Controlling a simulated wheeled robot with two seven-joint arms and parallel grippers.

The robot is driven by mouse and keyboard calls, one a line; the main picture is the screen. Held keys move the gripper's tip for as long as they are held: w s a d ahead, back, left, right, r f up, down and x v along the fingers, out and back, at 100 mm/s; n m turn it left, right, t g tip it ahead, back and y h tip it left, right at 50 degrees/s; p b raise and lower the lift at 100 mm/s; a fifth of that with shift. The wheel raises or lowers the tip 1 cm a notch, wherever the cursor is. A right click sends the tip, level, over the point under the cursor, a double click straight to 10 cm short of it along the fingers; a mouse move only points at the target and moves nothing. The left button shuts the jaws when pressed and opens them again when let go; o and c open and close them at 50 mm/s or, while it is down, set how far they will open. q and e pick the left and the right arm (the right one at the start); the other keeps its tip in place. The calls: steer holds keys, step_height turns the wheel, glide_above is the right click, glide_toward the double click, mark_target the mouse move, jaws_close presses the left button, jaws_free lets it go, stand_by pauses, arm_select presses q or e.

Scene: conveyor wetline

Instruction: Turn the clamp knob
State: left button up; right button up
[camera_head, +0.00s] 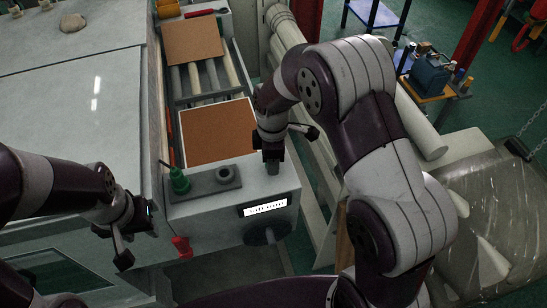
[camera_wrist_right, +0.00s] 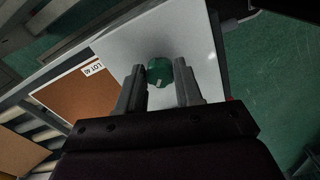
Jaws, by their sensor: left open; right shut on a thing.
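The clamp knob (camera_wrist_right: 159,71) is green, with a small pale mark on its edge. In the right wrist view it sits between the two grey fingers of my right gripper (camera_wrist_right: 160,88), which is shut on it. In the head view my right gripper (camera_head: 272,162) points down at the right end of the machine's pale top (camera_head: 245,172), and it hides the knob there. My left gripper (camera_head: 132,232) is open and empty, beside the left cabinet and away from the knob.
A green bottle (camera_head: 179,181) and a grey ring-shaped holder (camera_head: 228,176) stand left of my right gripper. Brown boards (camera_head: 215,130) lie on the roller conveyor behind. A red handle (camera_head: 181,246) and a dark round wheel (camera_head: 267,234) are on the front.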

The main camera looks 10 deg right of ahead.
steer(key=n, duration=0.4)
steer(key=shift+w, duration=0.1)
steer(key=shift+n+p, duration=0.3)
steer(key=shift+n, duration=1.5)
steer(key=shift+a+n, duration=0.1)
steer(key=shift+n, duration=0.2)
steer(key=o, duration=1)
steer(key=shift+o, duration=0.2)
steer(key=shift+a, duration=0.1)
